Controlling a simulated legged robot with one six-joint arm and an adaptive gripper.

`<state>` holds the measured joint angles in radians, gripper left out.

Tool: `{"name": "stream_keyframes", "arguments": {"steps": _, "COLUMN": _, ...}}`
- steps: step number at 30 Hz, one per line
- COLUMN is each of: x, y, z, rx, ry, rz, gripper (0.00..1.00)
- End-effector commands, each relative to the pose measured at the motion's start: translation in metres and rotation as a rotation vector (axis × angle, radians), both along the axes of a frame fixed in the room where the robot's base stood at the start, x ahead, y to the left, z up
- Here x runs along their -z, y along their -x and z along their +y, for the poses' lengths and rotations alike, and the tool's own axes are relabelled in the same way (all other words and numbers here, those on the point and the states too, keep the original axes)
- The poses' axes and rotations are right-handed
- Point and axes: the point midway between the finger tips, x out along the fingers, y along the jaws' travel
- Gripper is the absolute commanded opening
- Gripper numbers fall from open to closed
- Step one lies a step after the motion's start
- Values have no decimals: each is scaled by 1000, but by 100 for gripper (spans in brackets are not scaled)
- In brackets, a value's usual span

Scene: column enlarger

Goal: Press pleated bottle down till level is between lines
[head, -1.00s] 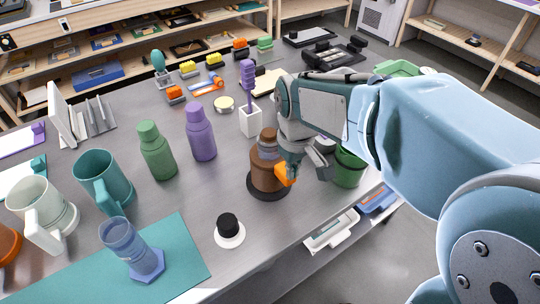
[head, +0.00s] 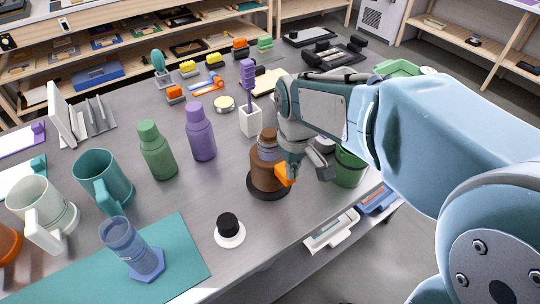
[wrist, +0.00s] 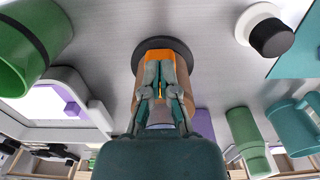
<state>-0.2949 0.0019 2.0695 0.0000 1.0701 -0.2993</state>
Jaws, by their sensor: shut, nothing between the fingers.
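The brown bottle (head: 262,180) stands upright on a round dark base near the right side of the bench. It has a brown cap and a greyish band below it. I cannot make out pleats, lines or a liquid level. My gripper (head: 290,172) is at the bottle's right side, fingers shut with nothing between them. An orange block (head: 285,174) shows at the fingertips, against the bottle; I cannot tell what it belongs to. In the wrist view my gripper (wrist: 160,78) covers most of the bottle (wrist: 190,88), and the orange block (wrist: 160,56) shows just beyond the fingertips.
A green container (head: 349,168) stands close right of my gripper. Purple (head: 201,138) and green (head: 156,155) bottles stand left. A black-knobbed white disc (head: 229,231) lies in front. A blue cylinder (head: 128,247) stands on a teal mat (head: 185,262). The bench's front edge is near.

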Motion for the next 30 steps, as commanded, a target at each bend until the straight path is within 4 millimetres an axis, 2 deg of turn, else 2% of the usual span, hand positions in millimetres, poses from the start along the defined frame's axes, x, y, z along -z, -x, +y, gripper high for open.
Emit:
{"name": "stream_keyframes", "arguments": {"steps": 5, "x": -3, "y": 0, "z": 0, "rx": 0, "ry": 1, "rz": 1, "gripper": 0}}
{"name": "stream_keyframes", "arguments": {"steps": 30, "x": -47, "y": 0, "z": 0, "rx": 0, "ry": -1, "rz": -1, "gripper": 0}}
